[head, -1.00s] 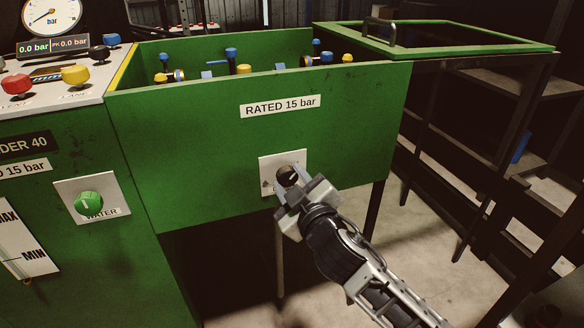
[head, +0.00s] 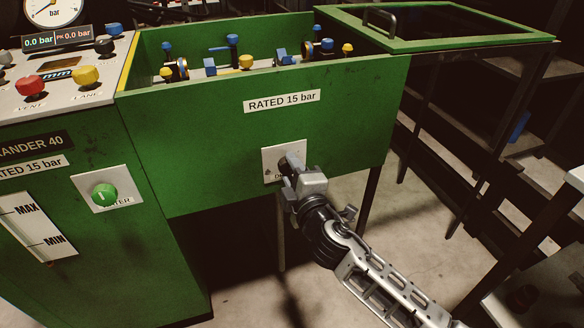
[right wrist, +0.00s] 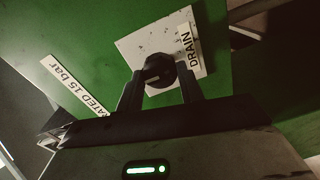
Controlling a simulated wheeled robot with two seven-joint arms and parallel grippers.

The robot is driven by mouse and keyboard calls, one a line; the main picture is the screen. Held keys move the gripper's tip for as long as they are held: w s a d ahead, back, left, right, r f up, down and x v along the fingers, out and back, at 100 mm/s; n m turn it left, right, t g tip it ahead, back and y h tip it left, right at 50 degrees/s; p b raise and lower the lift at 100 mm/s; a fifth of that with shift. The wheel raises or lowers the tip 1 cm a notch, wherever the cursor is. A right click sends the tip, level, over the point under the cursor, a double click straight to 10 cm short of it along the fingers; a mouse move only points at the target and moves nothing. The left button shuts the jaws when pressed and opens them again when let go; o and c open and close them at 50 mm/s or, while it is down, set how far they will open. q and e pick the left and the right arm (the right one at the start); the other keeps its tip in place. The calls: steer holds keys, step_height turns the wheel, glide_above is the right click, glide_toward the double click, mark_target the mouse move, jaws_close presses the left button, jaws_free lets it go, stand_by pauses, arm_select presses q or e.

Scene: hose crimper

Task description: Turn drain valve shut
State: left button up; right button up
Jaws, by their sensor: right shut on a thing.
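The drain valve is a dark round knob (right wrist: 160,71) on a white plate marked DRAIN (right wrist: 140,45), on the front of the green tank. In the head view the plate (head: 270,163) shows, but my gripper hides most of the knob. My right gripper (head: 290,165) is at the plate. In the right wrist view its two dark fingers (right wrist: 160,88) stand on either side of the knob, shut on it. A pale mark shows on the knob, but I cannot tell its exact angle. My left gripper is not in view.
A green water knob (head: 104,194) sits on the cabinet at the left. Above it is a panel with red and yellow knobs (head: 85,76) and a gauge (head: 50,8). The tank's green lid (head: 430,30) is open at the right. Dark shelving stands at far right.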

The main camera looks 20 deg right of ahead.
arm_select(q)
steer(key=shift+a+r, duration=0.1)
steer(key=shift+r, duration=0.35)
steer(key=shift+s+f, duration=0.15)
arm_select(e)
steer(key=o, duration=1)
steer(key=shift+s, duration=0.1)
